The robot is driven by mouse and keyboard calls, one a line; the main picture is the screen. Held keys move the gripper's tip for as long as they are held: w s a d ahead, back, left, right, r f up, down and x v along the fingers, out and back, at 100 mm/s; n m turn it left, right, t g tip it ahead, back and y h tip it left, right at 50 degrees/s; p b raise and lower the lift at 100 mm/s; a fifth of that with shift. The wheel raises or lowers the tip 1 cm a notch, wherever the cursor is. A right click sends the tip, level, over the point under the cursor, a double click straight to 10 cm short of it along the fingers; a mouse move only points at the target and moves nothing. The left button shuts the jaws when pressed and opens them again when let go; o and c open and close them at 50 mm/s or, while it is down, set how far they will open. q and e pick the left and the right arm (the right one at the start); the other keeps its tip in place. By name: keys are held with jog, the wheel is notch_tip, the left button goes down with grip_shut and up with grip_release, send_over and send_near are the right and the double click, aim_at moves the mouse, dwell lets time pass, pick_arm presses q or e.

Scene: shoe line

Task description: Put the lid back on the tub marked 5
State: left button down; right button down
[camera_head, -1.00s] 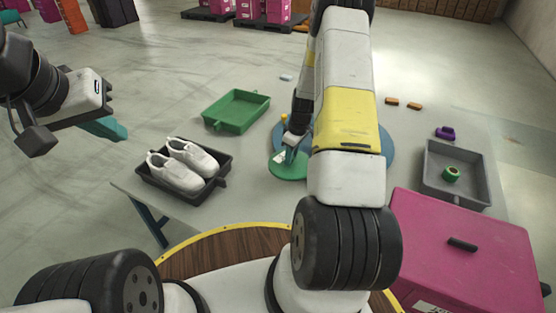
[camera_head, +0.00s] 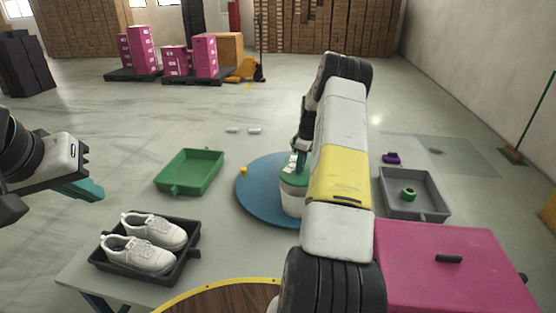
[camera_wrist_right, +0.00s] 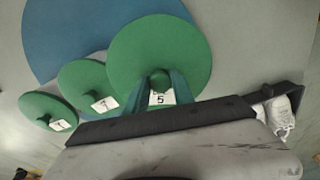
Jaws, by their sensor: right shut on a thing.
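My right gripper (camera_wrist_right: 160,88) is shut on the knob of a wide green lid (camera_wrist_right: 160,50), whose white label reads 5. In the head view this lid (camera_head: 291,178) is held over a white tub (camera_head: 291,205) on a round blue disc (camera_head: 262,205); my right arm partly hides both. I cannot tell whether lid and tub touch. In the right wrist view the lid hides what is below it. Two smaller green lids with labels, a middle one (camera_wrist_right: 82,84) and a left one (camera_wrist_right: 42,108), show beside it. My left gripper (camera_head: 82,190) is away at the left, apart from everything.
A green tray (camera_head: 190,172) stands left of the disc. A dark tray (camera_head: 185,262) with white shoes (camera_head: 145,245) is at front left. A grey tray (camera_head: 425,208) with a green ring (camera_head: 408,193) and a pink box (camera_head: 440,275) are at right. A purple item (camera_head: 391,158) lies behind.

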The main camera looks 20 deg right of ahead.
aim_at(300, 176)
jog(key=shift+f, duration=2.95)
jog(key=shift+f, duration=0.15)
jog(key=c, duration=1)
grip_release()
jog(key=o, duration=0.5)
